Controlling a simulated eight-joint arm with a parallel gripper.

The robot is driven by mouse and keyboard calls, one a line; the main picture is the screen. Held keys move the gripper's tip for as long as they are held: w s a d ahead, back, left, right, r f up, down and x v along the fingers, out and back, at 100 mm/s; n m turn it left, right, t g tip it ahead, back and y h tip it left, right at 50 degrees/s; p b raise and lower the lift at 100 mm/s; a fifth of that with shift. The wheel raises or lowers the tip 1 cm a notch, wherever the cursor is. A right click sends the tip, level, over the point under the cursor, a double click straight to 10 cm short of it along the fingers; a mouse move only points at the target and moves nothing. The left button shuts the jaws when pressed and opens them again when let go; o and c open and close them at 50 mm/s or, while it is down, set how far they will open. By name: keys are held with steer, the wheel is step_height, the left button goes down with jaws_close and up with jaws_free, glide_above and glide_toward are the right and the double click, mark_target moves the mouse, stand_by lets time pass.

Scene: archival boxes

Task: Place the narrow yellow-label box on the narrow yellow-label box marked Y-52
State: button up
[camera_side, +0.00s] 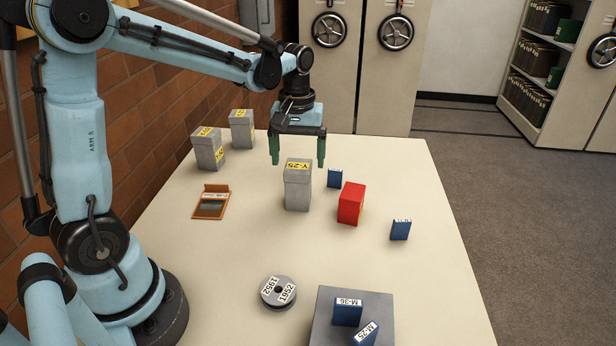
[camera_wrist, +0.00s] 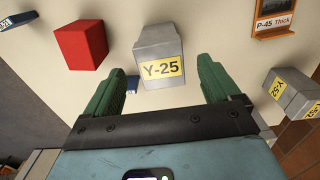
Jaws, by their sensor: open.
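A narrow grey box with a yellow label reading Y-25 (camera_side: 297,190) stands upright near the middle of the table. It also shows in the wrist view (camera_wrist: 158,45). My gripper (camera_side: 298,152) is open and empty, with its green fingers above and about the top of this box, apart from it. In the wrist view the fingers (camera_wrist: 160,78) spread to either side of the box. A similar grey box (camera_side: 210,156) stands at the left; its label appears to read Y-52 in the wrist view (camera_wrist: 296,97). Another yellow-label box (camera_side: 242,132) stands behind it, its label too small to read.
A red box (camera_side: 351,204) and a small blue box (camera_side: 334,178) stand close right of the Y-25 box. Another blue box (camera_side: 400,230) is farther right. An orange-framed P-45 item (camera_side: 211,203) lies left. A 1952 reel (camera_side: 278,293) and a grey block (camera_side: 325,318) are in front.

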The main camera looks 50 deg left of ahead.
mark_target(298, 181)
steer(key=shift+w+a+f, duration=0.1)
steer(key=shift+a+f, duration=0.05)
steer(key=shift+f, duration=3.8)
steer(key=shift+c, duration=0.3)
steer(key=c, duration=1.3)
steer(key=shift+o, duration=0.2)
steer(key=shift+r, duration=0.2)
